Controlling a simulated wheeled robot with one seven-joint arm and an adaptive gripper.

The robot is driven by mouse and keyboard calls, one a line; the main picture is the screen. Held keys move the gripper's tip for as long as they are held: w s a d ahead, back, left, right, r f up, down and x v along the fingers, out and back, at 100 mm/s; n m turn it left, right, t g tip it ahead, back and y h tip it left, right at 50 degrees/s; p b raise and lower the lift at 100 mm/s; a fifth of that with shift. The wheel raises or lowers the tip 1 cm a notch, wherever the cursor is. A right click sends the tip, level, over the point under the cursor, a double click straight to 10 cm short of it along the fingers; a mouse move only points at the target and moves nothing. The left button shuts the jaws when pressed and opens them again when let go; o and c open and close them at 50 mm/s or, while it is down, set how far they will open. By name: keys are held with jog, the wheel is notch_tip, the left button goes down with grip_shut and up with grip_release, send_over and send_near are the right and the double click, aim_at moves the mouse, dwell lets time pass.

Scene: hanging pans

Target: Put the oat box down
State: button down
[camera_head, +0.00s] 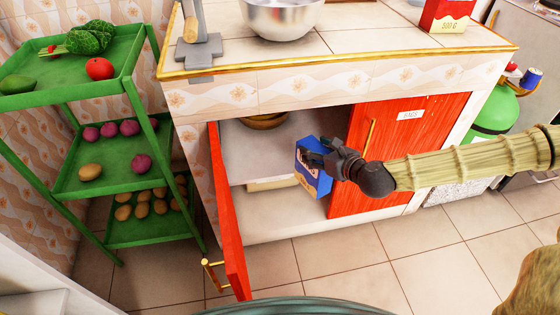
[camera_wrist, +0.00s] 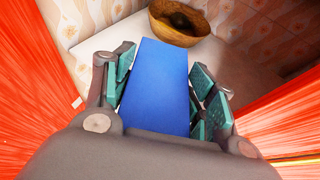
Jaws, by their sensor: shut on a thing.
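The oat box (camera_head: 313,181) is a blue carton with a pale printed front. It is held at the opening of a low cupboard, in front of its inner shelf (camera_head: 275,152). My gripper (camera_head: 328,160) comes in from the right and is shut on the box. In the wrist view the plain blue top of the box (camera_wrist: 158,85) lies between the teal finger pads of my gripper (camera_wrist: 165,95). A brown wooden bowl (camera_head: 264,121) is deeper inside on the shelf; it also shows in the wrist view (camera_wrist: 182,22). Whether the box touches any surface cannot be told.
The red left door (camera_head: 228,215) stands open toward me; the red right door (camera_head: 385,150) is closed. A tiled counter (camera_head: 370,40) above carries a metal bowl (camera_head: 283,15). A green vegetable rack (camera_head: 110,165) stands left.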

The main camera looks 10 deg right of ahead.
jog(key=w+a+f+b, duration=0.1)
jog(key=w+a+b, duration=0.1)
jog(key=w, duration=0.6)
jog(key=w+a+f+b, duration=0.1)
jog(key=w+a, duration=0.3)
jog(key=w, duration=0.5)
jog(key=shift+a+f+b, duration=0.25)
jog(key=shift+a+b, duration=0.15)
jog(key=shift+f, duration=0.1)
jog(key=shift+c, duration=1.9)
grip_release()
